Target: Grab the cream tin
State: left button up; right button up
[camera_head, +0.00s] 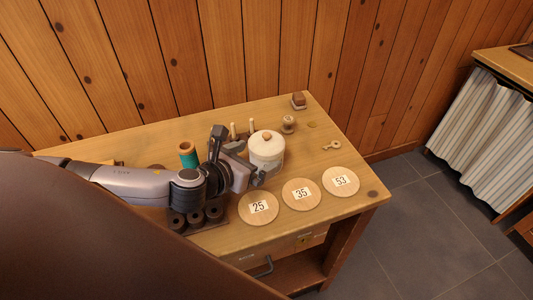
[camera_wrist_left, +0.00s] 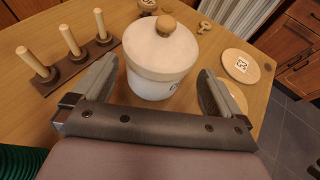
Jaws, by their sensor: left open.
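The cream tin (camera_head: 266,149) stands upright on the wooden table. It is a round pot with a cream lid and a wooden knob, and it also shows in the left wrist view (camera_wrist_left: 158,62). My left gripper (camera_head: 257,174) is at the tin's near left side. In the left wrist view my left gripper (camera_wrist_left: 158,90) is open, with one finger to each side of the tin's near part. The tin's lower body is partly hidden in the head view by the gripper. My right gripper is not seen.
Round wooden discs marked 25 (camera_head: 258,208), 35 (camera_head: 301,194) and 53 (camera_head: 341,181) lie along the front right. A peg rack (camera_wrist_left: 75,62) stands left of the tin. A green spool (camera_head: 188,155) stands behind my arm. Dark spools (camera_head: 195,217) sit at the front.

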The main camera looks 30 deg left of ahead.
pick_arm(q)
jog(key=shift+x, duration=2.65)
jog(key=shift+a, duration=0.15)
jog(key=c, duration=0.8)
